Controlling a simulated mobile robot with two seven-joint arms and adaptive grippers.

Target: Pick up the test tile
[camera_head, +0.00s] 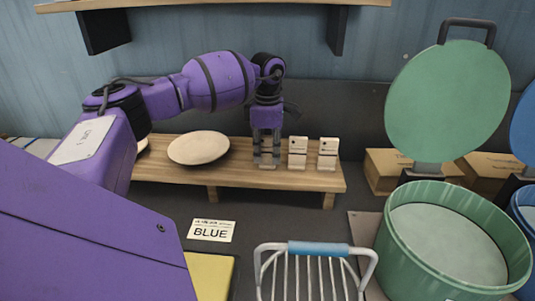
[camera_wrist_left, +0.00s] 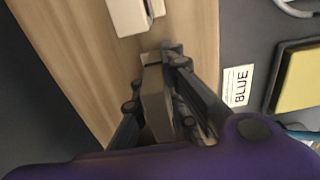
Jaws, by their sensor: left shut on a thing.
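My left gripper (camera_head: 267,158) points down at the wooden shelf and is shut on a pale tile. In the left wrist view the held tile (camera_wrist_left: 157,103) is upright between the two fingers (camera_wrist_left: 150,100), which hide much of it. Its lower end is at or just above the shelf top; I cannot tell if it touches. Two more pale tiles with dark marks stand to its right, a near one (camera_head: 298,153) and an end one (camera_head: 328,154). My right gripper is not in view.
The wooden shelf (camera_head: 235,176) also bears a round pale plate (camera_head: 198,148) left of the gripper. In front lie a BLUE card (camera_head: 211,230) and a wire rack with a blue handle (camera_head: 318,249). A green bin (camera_head: 400,240) with its raised lid (camera_head: 448,100) stands at right.

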